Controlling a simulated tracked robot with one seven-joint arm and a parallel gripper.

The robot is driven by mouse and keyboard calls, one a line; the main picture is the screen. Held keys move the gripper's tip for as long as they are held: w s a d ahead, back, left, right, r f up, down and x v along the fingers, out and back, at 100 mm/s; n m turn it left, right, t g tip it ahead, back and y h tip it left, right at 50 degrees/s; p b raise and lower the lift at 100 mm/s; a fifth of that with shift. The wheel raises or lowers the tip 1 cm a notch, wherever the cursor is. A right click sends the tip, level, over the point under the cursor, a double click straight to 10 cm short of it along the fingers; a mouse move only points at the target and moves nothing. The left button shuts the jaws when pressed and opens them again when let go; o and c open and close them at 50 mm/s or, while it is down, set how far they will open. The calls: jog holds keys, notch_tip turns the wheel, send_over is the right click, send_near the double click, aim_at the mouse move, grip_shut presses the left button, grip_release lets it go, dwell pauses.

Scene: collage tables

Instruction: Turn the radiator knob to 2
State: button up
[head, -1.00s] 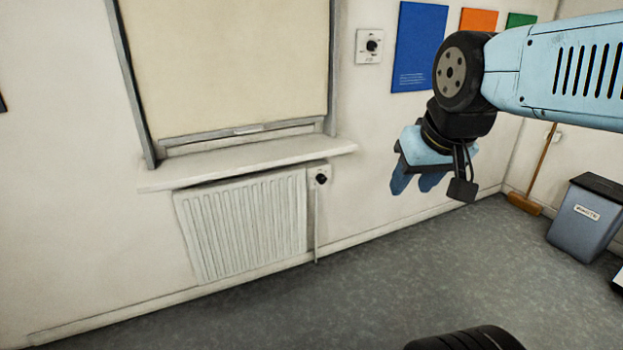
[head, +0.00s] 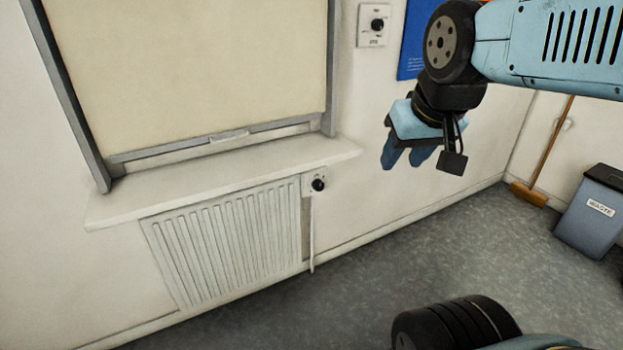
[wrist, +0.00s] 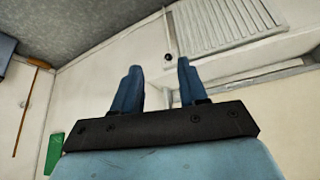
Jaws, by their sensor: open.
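The radiator knob (head: 318,185) is a small black dial on a white plate at the top right corner of the white radiator (head: 225,240), under the windowsill. Its number marks are too small to read. In the head view my gripper (head: 403,160) hangs in the air to the right of the knob, apart from it, with blue fingers pointing down. In the wrist view the two blue fingers (wrist: 158,72) are spread with nothing between them. The knob (wrist: 167,57) shows there as a small dark spot beyond the fingertips, beside the radiator (wrist: 225,22).
The windowsill (head: 225,180) juts out above the radiator, and a thin pipe (head: 312,235) runs down below the knob. Another dial (head: 376,25) is on the wall higher up. A waste bin (head: 595,215) and a broom (head: 545,160) stand at right. The grey floor between is clear.

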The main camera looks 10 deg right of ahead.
jog(key=shift+w, duration=0.3)
